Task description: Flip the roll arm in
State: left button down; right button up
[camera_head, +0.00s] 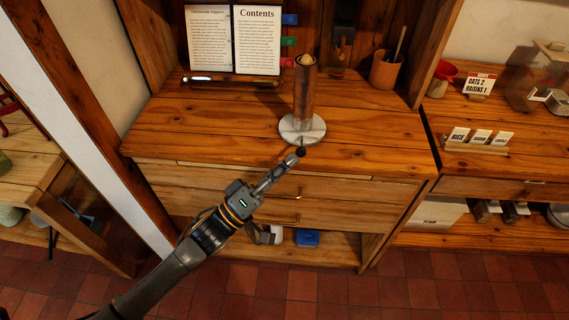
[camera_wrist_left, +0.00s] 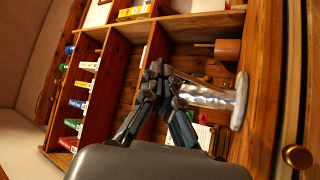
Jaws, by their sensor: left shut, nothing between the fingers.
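A roll stand with a round pale marble base (camera_head: 302,129) stands near the front edge of the counter. A brown upright roll (camera_head: 304,92) is on it, with a pale knob on top. In the left wrist view the roll (camera_wrist_left: 208,95) looks shiny and lies sideways in the tilted picture, beside its base (camera_wrist_left: 240,100). I cannot make out a separate roll arm. My left gripper (camera_head: 297,154) is shut and empty, in front of the base near the counter edge. Its fingers also show in the left wrist view (camera_wrist_left: 156,70). My right gripper is not in view.
An open book (camera_head: 233,40) stands at the back left of the counter (camera_head: 200,125), behind a dark bar. A wooden cup (camera_head: 385,70) with a utensil stands at the back right. Drawers with handles (camera_head: 283,196) are below. The counter left of the stand is clear.

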pick_arm(q)
jog(key=shift+r, duration=0.1)
jog(key=w+r+n+y+p, duration=0.2)
jog(key=w+r+n+p, duration=0.1)
jog(key=w+r+p, duration=0.6)
jog(key=shift+w+y, duration=0.4)
jog(key=shift+w, duration=0.25)
jog(key=shift+s, duration=0.1)
